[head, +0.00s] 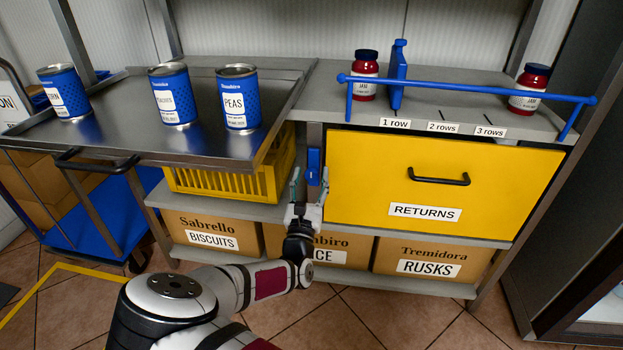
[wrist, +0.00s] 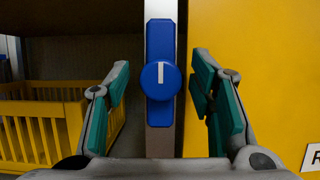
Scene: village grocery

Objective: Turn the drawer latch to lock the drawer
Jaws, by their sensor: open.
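The yellow drawer (head: 372,185), labelled RETURNS, is shut in the shelf unit, with a black handle (head: 438,180) on its front. The blue latch (head: 313,167) sits on the post just left of the drawer. In the wrist view the latch's round blue knob (wrist: 160,80) has a white mark standing upright, over a vertical blue plate. My gripper (head: 309,186) is open in front of the latch. In the wrist view its two teal-padded fingers (wrist: 162,100) stand either side of the knob, apart from it in the picture; the depth gap is hard to tell.
A yellow crate (head: 225,184) stands left of the post. Boxes fill the shelf below. A steel tray (head: 130,135) with several blue cans juts out at left. Two red jars and a blue rail (head: 470,90) are on the top.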

